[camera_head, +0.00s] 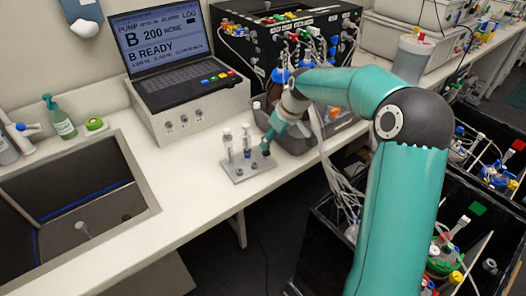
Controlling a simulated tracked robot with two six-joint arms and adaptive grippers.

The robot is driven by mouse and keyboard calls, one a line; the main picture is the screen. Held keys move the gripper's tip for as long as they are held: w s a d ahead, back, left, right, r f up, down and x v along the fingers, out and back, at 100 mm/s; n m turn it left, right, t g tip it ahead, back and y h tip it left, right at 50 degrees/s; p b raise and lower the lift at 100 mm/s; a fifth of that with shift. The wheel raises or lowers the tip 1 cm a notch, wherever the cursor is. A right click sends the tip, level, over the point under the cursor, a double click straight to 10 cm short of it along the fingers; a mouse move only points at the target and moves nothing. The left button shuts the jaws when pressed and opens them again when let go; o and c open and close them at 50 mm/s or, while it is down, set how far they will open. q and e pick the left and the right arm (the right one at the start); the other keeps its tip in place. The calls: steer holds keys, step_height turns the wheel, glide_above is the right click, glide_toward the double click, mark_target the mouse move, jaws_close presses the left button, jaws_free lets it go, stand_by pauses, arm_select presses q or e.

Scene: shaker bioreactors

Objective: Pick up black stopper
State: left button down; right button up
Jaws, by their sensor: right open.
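A small pale rack (233,176) stands on the white bench. Two upright clear tubes with pale tops stand in it, one at the left (228,145) and one in the middle (246,142). Small dark pieces that look like black stoppers sit low at the rack's front, one at the left (239,172) and one at the right (254,166). My right gripper (266,150) is open and points down over the rack's right end, just behind and right of the right dark piece. Its fingertips are small, and I cannot tell whether they touch anything. My left gripper is not in view.
A laptop (160,45) sits on a white box (195,105) behind the rack. A sink (75,200) is at the left, with a green soap bottle (60,118) behind it. Blue-capped bottles and tubing crowd behind my right wrist. The bench is clear left of the rack.

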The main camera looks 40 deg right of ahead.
mark_target(266, 152)
steer(key=shift+w+f, duration=0.2)
steer(key=shift+f, duration=0.35)
steer(key=p+x, duration=0.1)
steer(key=x, duration=0.3)
steer(key=shift+w+r+p, duration=0.1)
steer(key=shift+w+p, duration=0.1)
steer(key=shift+p, duration=0.2)
steer(key=shift+w+f, duration=0.25)
steer(key=shift+f, duration=0.3)
steer(key=c, duration=0.9)
